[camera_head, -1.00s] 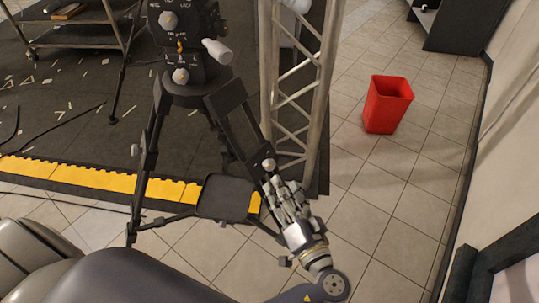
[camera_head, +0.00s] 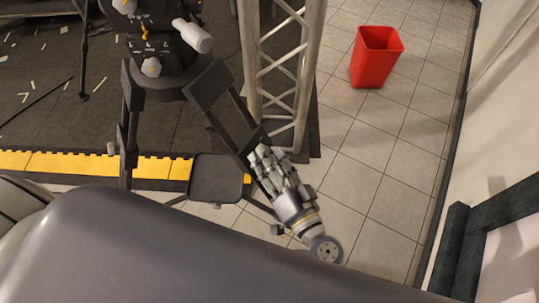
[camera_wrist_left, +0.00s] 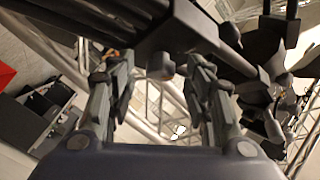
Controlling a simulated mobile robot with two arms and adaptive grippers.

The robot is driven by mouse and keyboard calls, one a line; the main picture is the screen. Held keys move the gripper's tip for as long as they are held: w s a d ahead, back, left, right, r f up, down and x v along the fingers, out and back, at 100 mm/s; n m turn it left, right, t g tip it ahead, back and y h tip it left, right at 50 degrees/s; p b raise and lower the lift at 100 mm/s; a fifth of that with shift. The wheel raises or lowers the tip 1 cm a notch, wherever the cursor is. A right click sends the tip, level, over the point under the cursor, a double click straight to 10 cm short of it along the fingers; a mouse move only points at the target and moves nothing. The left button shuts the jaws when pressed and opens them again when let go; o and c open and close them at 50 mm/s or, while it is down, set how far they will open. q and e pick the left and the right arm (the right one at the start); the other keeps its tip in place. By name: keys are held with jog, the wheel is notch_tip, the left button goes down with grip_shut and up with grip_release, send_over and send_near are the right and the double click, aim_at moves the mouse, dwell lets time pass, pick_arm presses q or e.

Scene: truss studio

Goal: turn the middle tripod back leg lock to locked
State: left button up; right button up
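The black tripod (camera_head: 168,88) stands at left in the head view, its legs spread around a dark square plate (camera_head: 215,178). My left gripper (camera_head: 262,153) is at the tripod leg on the right, and its fingers cover the lock there. In the left wrist view, a rounded grey-brown lock knob (camera_wrist_left: 160,67) sits on the dark leg (camera_wrist_left: 185,28). The two fingers of my left gripper (camera_wrist_left: 152,68) stand apart on either side of the knob, with gaps visible. I cannot read the lock's setting. My right gripper is not in view.
A metal truss tower (camera_head: 282,70) stands close behind the leg and gripper. A red bin (camera_head: 376,60) is on the tiled floor at right. Another leg knob (camera_head: 111,148) shows at left.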

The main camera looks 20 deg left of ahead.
pick_arm(q)
jog(key=c, duration=1)
jog(key=shift+w+a+r+m+g+h+p, duration=0.25)
jog(key=shift+m+g+h+p, duration=1.05)
jog(key=shift+m+p, duration=2.15)
jog(key=shift+s+a+r+m+g+h+p, duration=0.1)
jog(key=shift+r+m+g+h+p, duration=0.8)
jog(key=shift+p, duration=4.2)
jog(key=shift+w+a+f+m+g+h+p, duration=0.15)
jog(key=shift+m+g+h+p, duration=1.05)
jog(key=shift+m+h+p, duration=1.85)
jog(key=shift+c, duration=0.2)
jog(key=shift+m+y+p, duration=0.5)
jog(key=shift+y+p, duration=0.35)
jog(key=shift+p, duration=0.35)
jog(key=o, duration=1)
jog(key=shift+o, duration=0.2)
